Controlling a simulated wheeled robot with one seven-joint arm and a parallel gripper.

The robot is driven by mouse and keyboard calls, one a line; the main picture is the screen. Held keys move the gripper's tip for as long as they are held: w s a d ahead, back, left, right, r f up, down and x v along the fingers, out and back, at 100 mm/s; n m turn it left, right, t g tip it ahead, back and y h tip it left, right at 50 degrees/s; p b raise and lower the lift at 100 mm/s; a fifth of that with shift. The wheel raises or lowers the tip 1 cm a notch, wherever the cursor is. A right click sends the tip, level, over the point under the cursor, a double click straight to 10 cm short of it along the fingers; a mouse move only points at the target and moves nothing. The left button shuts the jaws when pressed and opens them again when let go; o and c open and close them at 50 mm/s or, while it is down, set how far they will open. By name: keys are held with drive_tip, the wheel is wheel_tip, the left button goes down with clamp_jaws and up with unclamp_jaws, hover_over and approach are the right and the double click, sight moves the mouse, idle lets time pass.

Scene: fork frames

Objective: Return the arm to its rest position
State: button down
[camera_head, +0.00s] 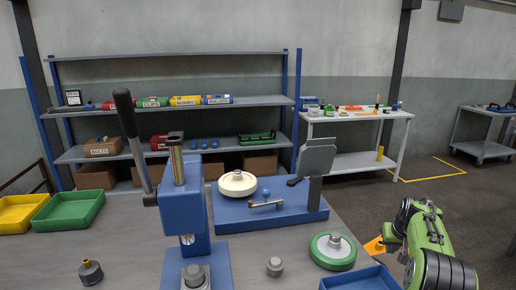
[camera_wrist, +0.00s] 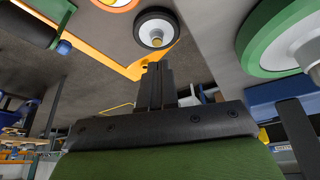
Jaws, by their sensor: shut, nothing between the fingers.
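My arm (camera_head: 430,245), green with black bands, is at the right of the head view, beside the right end of the workbench (camera_head: 130,240). My gripper (camera_wrist: 156,70) shows in the wrist view with its dark fingers together and nothing between them. The fingertips cannot be made out in the head view. A green-rimmed wheel (camera_head: 333,250) lies on the bench a little left of the arm. A green-rimmed wheel (camera_wrist: 285,35) also shows at the right of the wrist view, apart from the fingers.
A blue tray (camera_head: 360,279) lies at the bench's front right, close to the arm. A blue press (camera_head: 183,205) stands mid-bench, with a blue fixture (camera_head: 230,215) holding a cream wheel (camera_head: 237,184) behind it. Open floor (camera_head: 440,200) lies beyond the arm.

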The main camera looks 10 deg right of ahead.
drive_tip(key=s+a+r+n+p, duration=0.15)
drive_tip(key=s+a+r, duration=0.35)
drive_tip(key=a+r, duration=0.5)
drive_tip(key=s+a+r+p, duration=0.2)
drive_tip(key=s+a+r, duration=0.3)
drive_tip(key=a+r, duration=0.5)
drive_tip(key=s+a+r+n+t+p, duration=0.1)
drive_tip(key=s+a+r+p, duration=0.25)
drive_tip(key=s+a, duration=0.65)
drive_tip(key=s+a+f+n+y+p, duration=0.1)
drive_tip(key=s+a+f, duration=0.1)
drive_tip(key=s, duration=1.3)
drive_tip(key=shift+s+a+f+y, duration=0.15)
drive_tip(key=shift+a+f+y, duration=0.15)
drive_tip(key=shift+a+y, duration=0.15)
